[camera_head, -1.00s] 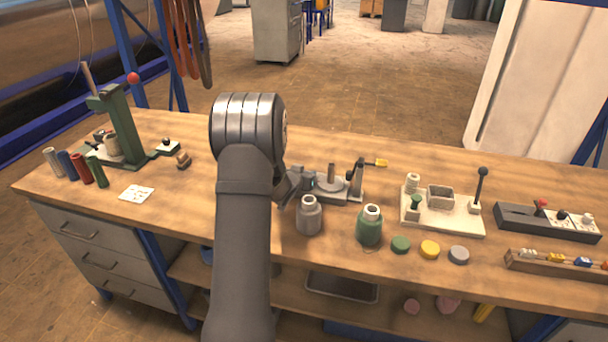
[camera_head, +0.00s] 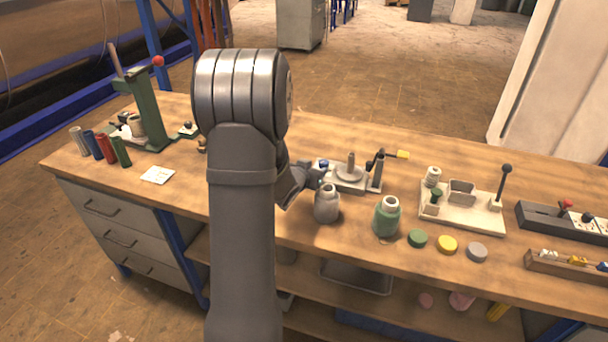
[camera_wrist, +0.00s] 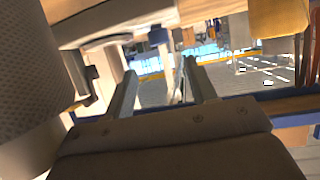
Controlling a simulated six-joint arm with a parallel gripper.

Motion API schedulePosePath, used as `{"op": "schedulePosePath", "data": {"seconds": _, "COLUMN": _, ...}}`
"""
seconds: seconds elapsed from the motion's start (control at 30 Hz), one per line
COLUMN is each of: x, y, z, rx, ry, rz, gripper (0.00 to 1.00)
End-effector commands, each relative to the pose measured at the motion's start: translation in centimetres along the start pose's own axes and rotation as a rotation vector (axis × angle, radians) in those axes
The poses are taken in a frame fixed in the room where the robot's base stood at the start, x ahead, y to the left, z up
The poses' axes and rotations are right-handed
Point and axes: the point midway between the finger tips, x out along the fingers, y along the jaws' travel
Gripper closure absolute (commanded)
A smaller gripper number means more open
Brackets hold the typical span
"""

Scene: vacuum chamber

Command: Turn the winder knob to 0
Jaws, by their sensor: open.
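The winder (camera_head: 348,182) is a small pale base on the bench with an upright grey spindle and a crank with a yellow handle (camera_head: 402,155). A small blue part (camera_head: 323,163) shows at its left end; I cannot tell whether it is the knob, and no scale or 0 mark is readable. My gripper (camera_head: 313,175) is at the winder's left end, partly hidden behind my arm. In the wrist view my gripper (camera_wrist: 163,75) has its two fingers apart, with no object clearly held between them. The yellow handle (camera_wrist: 280,18) shows at upper right there.
A grey jar (camera_head: 326,205) stands close in front of the gripper, and a green jar (camera_head: 386,218) stands to its right. Several coloured caps lie near the front edge. A cream fixture (camera_head: 462,208) stands farther right. Bench space left of my arm is partly clear.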

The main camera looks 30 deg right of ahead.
Motion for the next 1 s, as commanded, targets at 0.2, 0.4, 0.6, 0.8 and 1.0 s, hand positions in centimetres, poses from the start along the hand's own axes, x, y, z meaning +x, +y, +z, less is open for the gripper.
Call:
{"op": "schedulePosePath", "data": {"seconds": 0.2, "x": -4.1, "y": 0.0, "z": -0.1, "rx": 0.000, "ry": 0.001, "rz": -0.001, "gripper": 0.48}}
{"op": "schedulePosePath", "data": {"seconds": 0.4, "x": -6.1, "y": 0.0, "z": 0.0, "rx": -0.001, "ry": 0.000, "rz": -0.001, "gripper": 0.48}}
{"op": "schedulePosePath", "data": {"seconds": 0.6, "x": -6.7, "y": 0.0, "z": 0.0, "rx": 0.000, "ry": 0.001, "rz": 0.000, "gripper": 0.48}}
{"op": "schedulePosePath", "data": {"seconds": 0.8, "x": -6.7, "y": 0.0, "z": 0.0, "rx": 0.000, "ry": 0.001, "rz": 0.000, "gripper": 0.50}}
{"op": "schedulePosePath", "data": {"seconds": 1.0, "x": -6.0, "y": -0.6, "z": -0.6, "rx": 0.017, "ry": 0.022, "rz": 0.028, "gripper": 0.61}}
